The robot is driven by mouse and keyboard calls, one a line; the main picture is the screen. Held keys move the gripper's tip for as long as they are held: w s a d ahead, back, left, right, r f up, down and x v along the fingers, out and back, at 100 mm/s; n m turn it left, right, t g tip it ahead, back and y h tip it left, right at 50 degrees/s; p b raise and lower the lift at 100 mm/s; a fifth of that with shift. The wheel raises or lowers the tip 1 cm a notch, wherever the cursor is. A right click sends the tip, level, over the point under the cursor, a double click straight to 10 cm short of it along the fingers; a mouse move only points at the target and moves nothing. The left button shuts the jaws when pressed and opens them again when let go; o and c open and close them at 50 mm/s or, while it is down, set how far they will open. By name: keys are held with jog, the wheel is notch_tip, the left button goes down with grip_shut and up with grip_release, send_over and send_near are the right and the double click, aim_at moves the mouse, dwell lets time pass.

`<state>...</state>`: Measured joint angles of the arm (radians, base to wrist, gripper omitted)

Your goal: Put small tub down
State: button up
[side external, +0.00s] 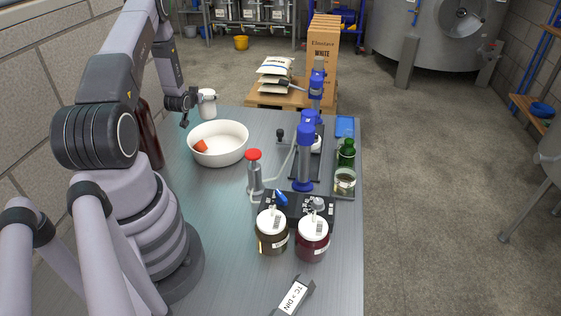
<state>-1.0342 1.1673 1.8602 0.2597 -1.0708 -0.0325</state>
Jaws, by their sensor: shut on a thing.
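The small tub (208,104) is white and shows just right of my gripper (190,102), beyond the white bowl. My gripper is shut on the tub and holds it upright near the far left edge of the table (215,230). The gripper's fingers are small in this view and partly hidden by the tub. I cannot tell whether the tub's base touches the table or hangs above it.
A white bowl (230,158) with an orange-red thing (201,146) in it stands just nearer. A red-capped bottle (254,172), blue-topped equipment (305,160), a green bottle (346,153) and two jars (272,239) fill the middle and right.

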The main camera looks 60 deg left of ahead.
jog(key=shift+f, duration=1.1)
jog(key=shift+f, duration=0.1)
jog(key=o, duration=1.1)
